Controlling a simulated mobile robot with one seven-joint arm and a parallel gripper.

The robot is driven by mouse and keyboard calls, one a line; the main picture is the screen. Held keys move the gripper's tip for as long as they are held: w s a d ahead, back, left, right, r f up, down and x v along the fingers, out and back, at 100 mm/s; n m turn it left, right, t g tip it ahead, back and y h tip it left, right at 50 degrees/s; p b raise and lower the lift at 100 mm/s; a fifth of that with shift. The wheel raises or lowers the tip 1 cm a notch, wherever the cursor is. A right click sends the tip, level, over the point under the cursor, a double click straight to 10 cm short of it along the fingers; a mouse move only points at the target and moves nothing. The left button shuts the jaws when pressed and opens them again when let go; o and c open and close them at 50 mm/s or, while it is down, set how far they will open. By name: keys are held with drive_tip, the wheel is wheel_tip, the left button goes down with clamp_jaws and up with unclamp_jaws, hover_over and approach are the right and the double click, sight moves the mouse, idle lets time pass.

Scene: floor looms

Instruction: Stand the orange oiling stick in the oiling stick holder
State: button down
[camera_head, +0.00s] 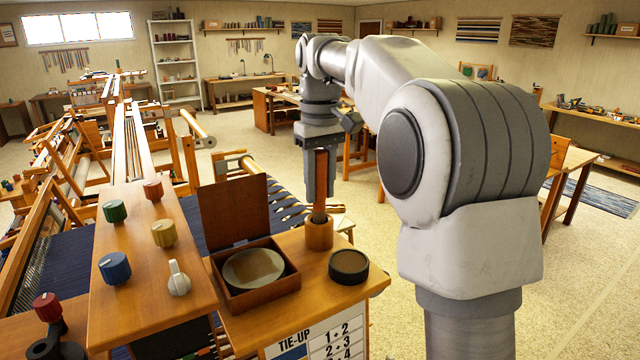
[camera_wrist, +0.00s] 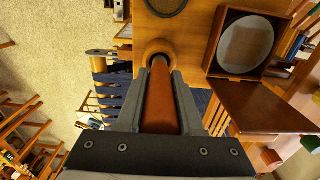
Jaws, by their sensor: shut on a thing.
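The orange oiling stick (camera_wrist: 161,105) is upright between the two fingers of my gripper (camera_wrist: 160,85), which is shut on it. In the head view the stick (camera_head: 320,182) shows between the fingers of my gripper (camera_head: 319,175). The oiling stick holder (camera_head: 319,234) is a round wooden cup on the small wooden table. The lower end of the stick is at the holder's mouth and appears to be inside it; its tip is hidden. In the wrist view the holder (camera_wrist: 158,47) surrounds the stick's far end.
An open wooden box (camera_head: 256,290) with a pale round disc stands left of the holder, its lid raised. A dark round tin (camera_head: 349,266) sits to the right. A panel with coloured knobs (camera_head: 150,275) lies further left, beside the loom.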

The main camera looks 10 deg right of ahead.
sight(320, 198)
drive_tip(key=shift+f+b, duration=1.15)
drive_tip(key=shift+f, duration=0.65)
drive_tip(key=shift+f, duration=0.2)
drive_tip(key=shift+c, duration=2.3)
unclamp_jaws()
wheel_tip(320, 198, up, 18)
drive_tip(key=p, duration=0.5)
drive_tip(key=shift+f, duration=0.25)
drive_tip(key=shift+s, duration=0.1)
